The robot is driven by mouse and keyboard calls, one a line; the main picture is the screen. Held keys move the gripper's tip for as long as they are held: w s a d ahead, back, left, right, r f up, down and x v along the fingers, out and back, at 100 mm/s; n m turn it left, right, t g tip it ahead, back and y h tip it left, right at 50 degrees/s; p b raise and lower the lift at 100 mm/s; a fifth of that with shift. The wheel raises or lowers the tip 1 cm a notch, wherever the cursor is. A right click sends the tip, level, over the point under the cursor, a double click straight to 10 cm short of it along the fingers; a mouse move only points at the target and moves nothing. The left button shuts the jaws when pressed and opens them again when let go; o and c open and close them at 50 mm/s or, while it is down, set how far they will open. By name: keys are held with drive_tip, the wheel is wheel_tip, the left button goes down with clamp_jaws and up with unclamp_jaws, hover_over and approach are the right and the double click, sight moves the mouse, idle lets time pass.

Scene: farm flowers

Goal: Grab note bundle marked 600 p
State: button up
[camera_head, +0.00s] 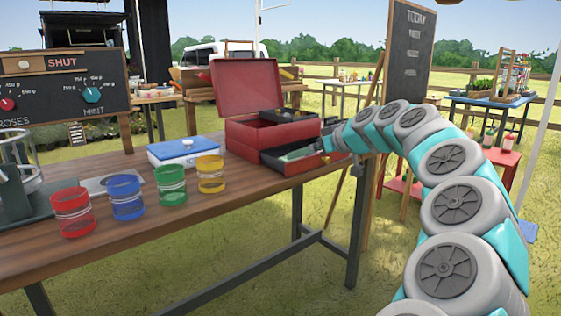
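A red metal cash box (230,134) stands at the right end of the wooden table with its lid up. A dark upper tray (289,115) and an open lower drawer (291,168) extend to its right. Pale greenish flat items, possibly note bundles (297,154), lie in the lower drawer. No 600 p marking can be read. My gripper (327,144) is at the drawer's right part, low over or inside it. It is small and partly hidden by the box and my arm, so I cannot tell whether its fingers are open or hold anything.
Red (72,212), blue (127,198), green (171,186) and yellow (210,175) cups line the table (150,235). A blue-and-white box (184,151) sits behind them. A chalkboard (408,50) stands behind my arm. The table's front edge is clear.

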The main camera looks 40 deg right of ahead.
drive_tip(key=shift+w+d+f+p, duration=0.25)
drive_tip(key=shift+w+f, duration=0.4)
drive_tip(key=shift+w, duration=0.55)
drive_tip(key=shift+w+d+f+p, duration=0.25)
drive_tip(key=shift+w+f, duration=0.35)
drive_tip(key=shift+w, duration=0.55)
drive_tip(key=shift+w+d+f+p, duration=0.15)
drive_tip(key=shift+w+f+p, duration=0.15)
drive_tip(key=shift+w+f, duration=0.65)
drive_tip(key=shift+w+r, duration=0.2)
drive_tip(key=shift+r, duration=0.1)
drive_tip(key=shift+c, duration=0.4)
drive_tip(key=c, duration=1)
drive_tip(key=shift+r, duration=0.15)
